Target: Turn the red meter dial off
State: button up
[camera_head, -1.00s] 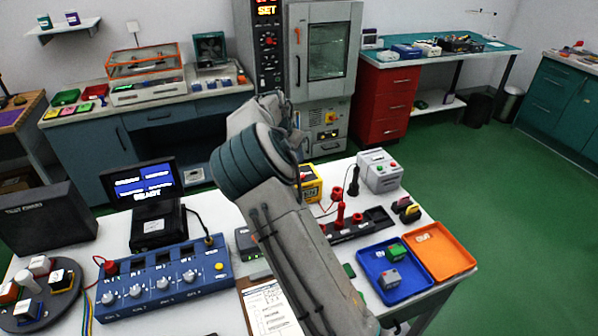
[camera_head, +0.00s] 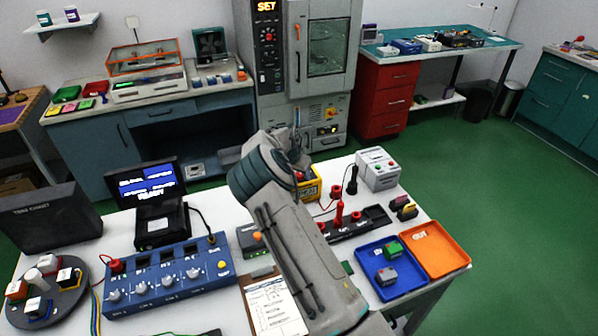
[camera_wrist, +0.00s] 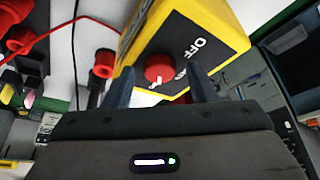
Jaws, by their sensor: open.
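The yellow meter (camera_wrist: 198,18) fills the top middle of the wrist view, with a black face marked OFF. Its round red dial (camera_wrist: 159,69) sits on that face, with a small white mark on it. My gripper (camera_wrist: 160,82) is open, with its two dark fingers on either side of the red dial, the dial showing between them. I cannot tell whether the fingers touch it. In the head view the meter (camera_head: 309,190) is partly hidden behind my arm, and my gripper is hidden there.
Red and black probes (camera_head: 340,214) stand in a black holder right of the meter. A grey box (camera_head: 378,170) with buttons is behind them. Blue (camera_head: 377,293) and orange (camera_head: 441,250) trays lie at the right edge. A blue switch panel (camera_head: 165,280) and clipboard (camera_head: 274,306) are left of my arm.

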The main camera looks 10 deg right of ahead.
jog(key=c, duration=1)
